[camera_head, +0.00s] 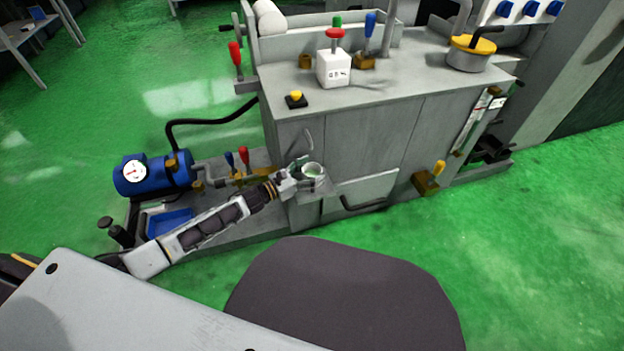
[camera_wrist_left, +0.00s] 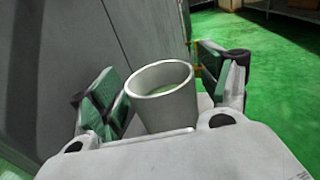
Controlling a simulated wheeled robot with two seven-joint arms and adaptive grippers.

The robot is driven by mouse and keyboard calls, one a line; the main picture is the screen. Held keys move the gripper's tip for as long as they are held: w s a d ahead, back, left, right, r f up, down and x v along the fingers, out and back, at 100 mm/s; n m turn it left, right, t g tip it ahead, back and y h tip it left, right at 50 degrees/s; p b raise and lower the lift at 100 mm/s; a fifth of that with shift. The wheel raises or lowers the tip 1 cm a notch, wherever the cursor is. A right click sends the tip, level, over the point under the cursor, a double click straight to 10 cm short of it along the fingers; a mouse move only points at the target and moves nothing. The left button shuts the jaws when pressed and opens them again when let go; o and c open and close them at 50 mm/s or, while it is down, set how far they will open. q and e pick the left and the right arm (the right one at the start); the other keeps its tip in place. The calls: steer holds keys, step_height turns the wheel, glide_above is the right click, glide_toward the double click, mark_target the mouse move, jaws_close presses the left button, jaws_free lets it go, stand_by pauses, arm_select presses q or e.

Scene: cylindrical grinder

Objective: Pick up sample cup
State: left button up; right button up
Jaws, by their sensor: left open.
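The sample cup (camera_head: 312,171) is a small grey metal cup with an open top and a pale green inside. It stands at the front of the grey machine. My left gripper (camera_head: 301,172) reaches it from the left. In the left wrist view the cup (camera_wrist_left: 163,98) stands upright between the two green-padded fingers of my left gripper (camera_wrist_left: 160,95). The fingers are open, with a gap visible on each side of the cup. The cup's lower part is hidden behind the gripper body. My right gripper is not in view.
The grey machine cabinet (camera_head: 372,135) rises right behind the cup. Green floor (camera_head: 520,240) is clear at right.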

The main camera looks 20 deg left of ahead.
mark_target(311, 165)
arm_select(q)
steer(key=c, duration=1.2)
steer(key=shift+r, duration=0.15)
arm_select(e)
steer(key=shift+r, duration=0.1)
arm_select(q)
steer(key=shift+r+p, duration=0.95)
steer(key=shift+r, duration=0.55)
steer(key=shift+s+r, duration=0.1)
steer(key=shift+r, duration=0.1)
steer(key=p+v, duration=0.4)
steer(key=v, duration=1.3)
steer(key=shift+s+a+f, duration=0.1)
steer(key=shift+s+a, duration=0.2)
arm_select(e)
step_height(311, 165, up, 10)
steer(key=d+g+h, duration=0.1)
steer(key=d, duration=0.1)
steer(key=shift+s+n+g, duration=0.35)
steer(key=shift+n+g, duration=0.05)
